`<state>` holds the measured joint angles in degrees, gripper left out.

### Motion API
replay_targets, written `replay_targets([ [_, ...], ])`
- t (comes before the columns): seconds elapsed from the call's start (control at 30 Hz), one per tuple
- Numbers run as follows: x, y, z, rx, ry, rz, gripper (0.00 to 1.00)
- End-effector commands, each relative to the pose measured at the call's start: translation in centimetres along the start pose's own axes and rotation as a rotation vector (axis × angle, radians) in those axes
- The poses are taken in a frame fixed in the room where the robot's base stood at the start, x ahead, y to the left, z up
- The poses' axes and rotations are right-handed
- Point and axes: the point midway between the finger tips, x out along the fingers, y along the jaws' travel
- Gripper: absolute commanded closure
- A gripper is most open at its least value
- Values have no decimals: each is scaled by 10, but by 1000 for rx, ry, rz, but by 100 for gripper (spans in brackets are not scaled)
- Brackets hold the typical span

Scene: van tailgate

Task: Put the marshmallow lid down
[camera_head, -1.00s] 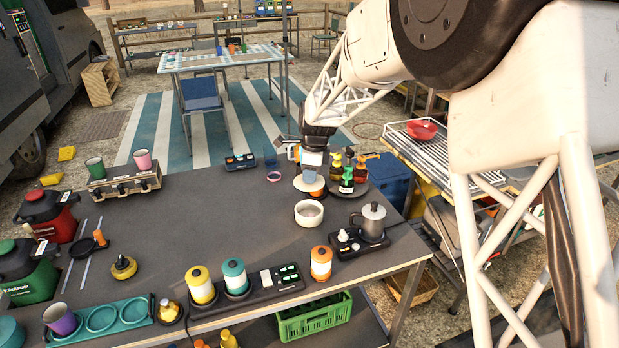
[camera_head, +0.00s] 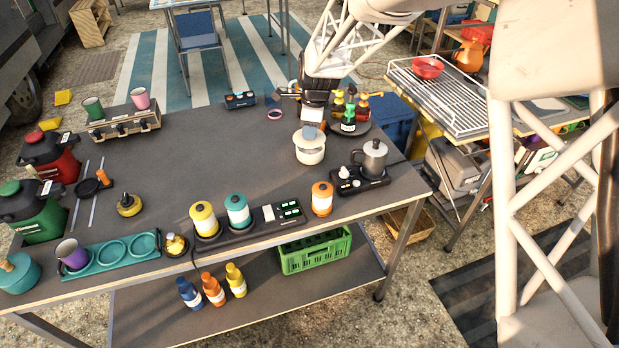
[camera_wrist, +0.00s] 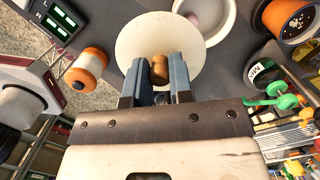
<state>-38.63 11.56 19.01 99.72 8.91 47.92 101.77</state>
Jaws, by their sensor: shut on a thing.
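My gripper (camera_wrist: 159,78) is shut on the brown knob of the cream, round marshmallow lid (camera_wrist: 135,42). In the wrist view the lid overlaps part of a white jar (camera_wrist: 229,28), with a pinkish thing inside that is partly hidden. In the head view my gripper (camera_head: 311,128) is over the far side of the white jar (camera_head: 310,156) on the dark table. The lid is hard to make out there, and I cannot tell whether it touches the jar.
A moka pot (camera_head: 370,158) stands right of the jar on a black burner. A dark round tray with several bottles (camera_head: 348,122) is behind it to the right. An orange-banded canister (camera_head: 322,198) is nearer the front edge. Bare tabletop (camera_head: 230,155) lies to the left.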

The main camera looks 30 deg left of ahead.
Motion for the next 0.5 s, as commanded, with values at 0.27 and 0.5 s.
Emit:
replay_targets([
  [0.27, 14, 43, -6, 19, 0, -1, 100],
  [0.5, 16, 51, -6, 22, 0, -3, 100],
])
